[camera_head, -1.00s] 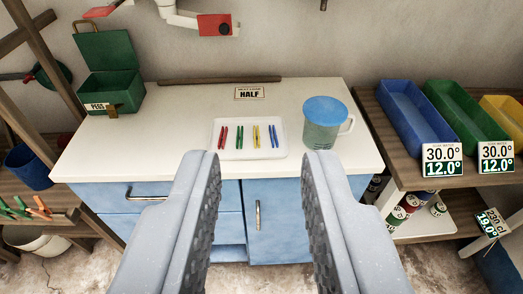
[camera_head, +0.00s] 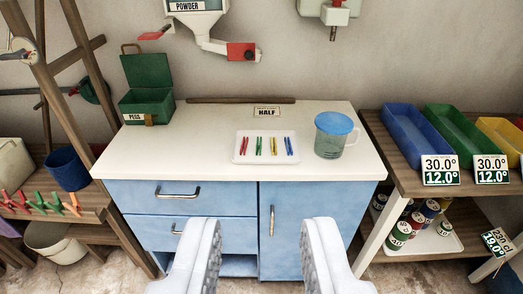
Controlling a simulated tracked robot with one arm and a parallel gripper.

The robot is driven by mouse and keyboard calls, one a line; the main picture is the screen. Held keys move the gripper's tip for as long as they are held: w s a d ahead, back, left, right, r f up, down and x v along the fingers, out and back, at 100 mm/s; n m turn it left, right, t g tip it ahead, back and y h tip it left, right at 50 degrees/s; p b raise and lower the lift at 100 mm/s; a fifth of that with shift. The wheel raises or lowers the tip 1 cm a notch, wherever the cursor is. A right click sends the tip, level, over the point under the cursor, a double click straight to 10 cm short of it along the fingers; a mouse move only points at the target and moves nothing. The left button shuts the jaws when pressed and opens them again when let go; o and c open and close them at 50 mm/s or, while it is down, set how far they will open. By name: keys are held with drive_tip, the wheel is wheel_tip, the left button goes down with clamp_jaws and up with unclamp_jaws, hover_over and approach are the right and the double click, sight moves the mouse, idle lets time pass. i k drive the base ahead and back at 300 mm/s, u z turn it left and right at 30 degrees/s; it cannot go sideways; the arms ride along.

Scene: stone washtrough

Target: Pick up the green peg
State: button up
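A green peg (camera_head: 259,146) lies on a small white tray (camera_head: 239,156) on the white worktop (camera_head: 200,165). In the tray a red peg (camera_head: 245,146) is to its left, and a yellow peg (camera_head: 274,146) and a blue peg (camera_head: 288,146) are to its right. My gripper (camera_head: 262,250) is open and empty, in front of the blue cabinet, lower in the picture than the tray and well apart from it.
A blue-lidded jug (camera_head: 331,140) stands right of the tray. A green box marked PEGS (camera_head: 148,104) stands open at the worktop's back left. More pegs (camera_head: 40,204) are clipped along the left shelf edge. Coloured bins (camera_head: 416,135) fill the right bench. The worktop's left front is clear.

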sight(257, 146)
drive_tip(key=u, duration=0.1)
drive_tip(key=i, duration=0.9)
drive_tip(key=z, duration=0.1)
